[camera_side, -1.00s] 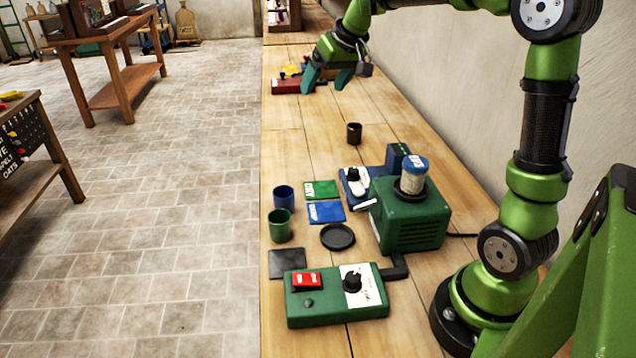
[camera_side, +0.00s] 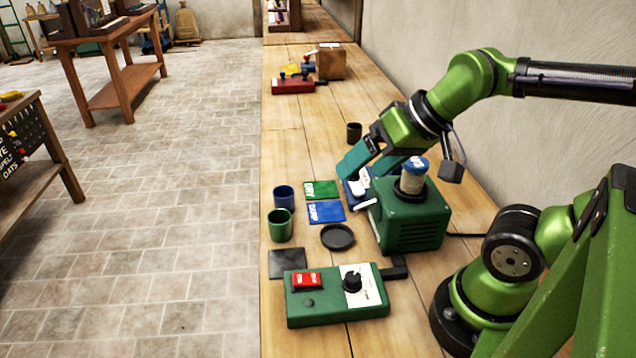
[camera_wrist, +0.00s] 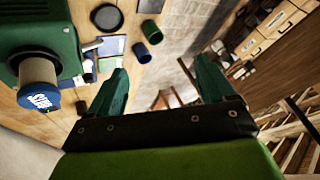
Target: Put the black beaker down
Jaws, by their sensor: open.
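The black beaker (camera_side: 354,133) stands upright on the wooden bench, just behind my gripper in the side view. My gripper (camera_side: 362,172) is open with nothing between its teal fingers. It hangs above the blue device (camera_side: 352,190), close to the green machine. In the wrist view my gripper (camera_wrist: 160,85) shows its two fingers spread wide, with the floor and bench edge beyond them.
The green machine (camera_side: 408,225) carries a jar with a blue lid (camera_side: 413,170). A blue cup (camera_side: 284,196), a green cup (camera_side: 279,225), a black round dish (camera_side: 337,237) and a green control box (camera_side: 330,298) stand nearer. A brown box (camera_side: 331,63) and red device (camera_side: 292,87) lie farther back.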

